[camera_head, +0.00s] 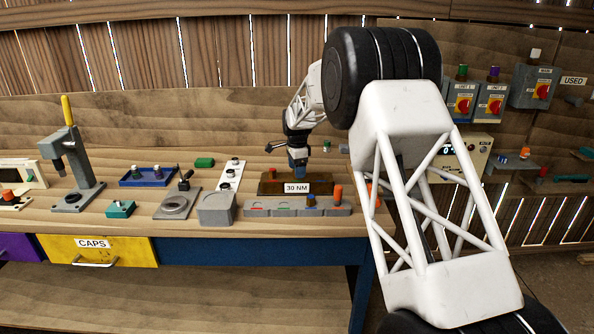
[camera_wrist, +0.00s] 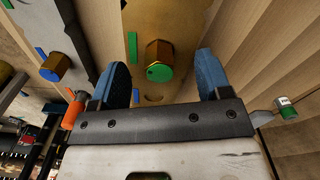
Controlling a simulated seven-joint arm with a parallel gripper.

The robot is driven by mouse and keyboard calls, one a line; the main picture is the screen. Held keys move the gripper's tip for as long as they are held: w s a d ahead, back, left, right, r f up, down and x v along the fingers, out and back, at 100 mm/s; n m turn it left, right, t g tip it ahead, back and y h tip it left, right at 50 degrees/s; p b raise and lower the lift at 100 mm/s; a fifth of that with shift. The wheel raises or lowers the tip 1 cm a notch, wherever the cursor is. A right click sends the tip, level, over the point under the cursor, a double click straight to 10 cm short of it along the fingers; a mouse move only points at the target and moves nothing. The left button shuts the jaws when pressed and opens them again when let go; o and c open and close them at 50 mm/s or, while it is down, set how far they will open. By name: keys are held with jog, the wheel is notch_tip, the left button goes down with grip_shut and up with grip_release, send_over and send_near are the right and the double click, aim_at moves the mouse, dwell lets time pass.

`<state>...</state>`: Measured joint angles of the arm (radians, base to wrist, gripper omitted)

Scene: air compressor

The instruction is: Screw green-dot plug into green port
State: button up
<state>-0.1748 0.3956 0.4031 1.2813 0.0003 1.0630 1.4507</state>
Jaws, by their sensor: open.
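In the head view my gripper (camera_head: 298,166) points down over the brown block (camera_head: 268,187), which carries a 30 NM label; the plug is hidden there.
A grey rack (camera_head: 275,208) with coloured marks stands in front of the block. It holds a blue-dot plug (camera_wrist: 55,67) and an orange-topped piece (camera_head: 338,195). A grey box (camera_head: 216,208) is to the left. A green-topped piece (camera_head: 327,146) stands behind.

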jog(key=shift+r, duration=2.15)
jog(key=shift+r, duration=0.1)
notch_tip(320, 180, up, 8)
